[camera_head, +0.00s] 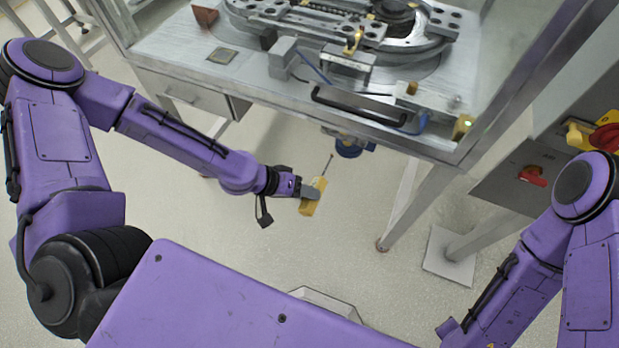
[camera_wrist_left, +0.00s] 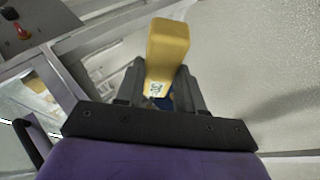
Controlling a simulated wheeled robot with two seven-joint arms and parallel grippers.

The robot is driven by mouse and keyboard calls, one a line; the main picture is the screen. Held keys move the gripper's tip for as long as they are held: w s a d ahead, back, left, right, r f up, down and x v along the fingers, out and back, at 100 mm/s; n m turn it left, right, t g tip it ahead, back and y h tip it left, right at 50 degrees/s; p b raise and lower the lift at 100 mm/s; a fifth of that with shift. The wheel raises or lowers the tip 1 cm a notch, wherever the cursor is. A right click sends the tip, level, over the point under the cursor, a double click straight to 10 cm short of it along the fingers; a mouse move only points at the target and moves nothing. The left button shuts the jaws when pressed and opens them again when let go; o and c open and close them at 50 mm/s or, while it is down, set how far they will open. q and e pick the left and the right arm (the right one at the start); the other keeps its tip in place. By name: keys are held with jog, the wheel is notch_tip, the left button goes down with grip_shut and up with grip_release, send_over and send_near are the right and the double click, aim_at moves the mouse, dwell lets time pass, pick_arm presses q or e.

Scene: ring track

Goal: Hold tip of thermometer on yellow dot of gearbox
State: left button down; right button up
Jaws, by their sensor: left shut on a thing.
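My left gripper (camera_head: 309,191) is shut on a yellow thermometer (camera_head: 313,203). Its thin dark probe points up and away, toward the underside of the machine table. In the left wrist view the yellow thermometer body (camera_wrist_left: 167,55) stands between the two dark fingers of the left gripper (camera_wrist_left: 160,88); its probe is hidden there. A blue unit (camera_head: 349,148), perhaps the gearbox, hangs below the table edge, partly hidden. The probe tip looks close to it, but I cannot tell whether they touch. I cannot make out a yellow dot. My right gripper is not in view.
The ring track (camera_head: 340,22) sits on the metal table (camera_head: 170,50) inside a framed enclosure. A black handle (camera_head: 358,108) runs along its front. Table legs reach the floor at right. A grey control cabinet with a red switch (camera_head: 532,176) stands at right. Floor (camera_head: 200,215) below is open.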

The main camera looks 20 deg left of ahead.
pick_arm(q)
jog(key=s+p, duration=0.1)
jog(key=s, duration=0.5)
jog(key=shift+s, duration=0.4)
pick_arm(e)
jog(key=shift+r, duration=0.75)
pick_arm(q)
jog(key=shift+a, duration=0.1)
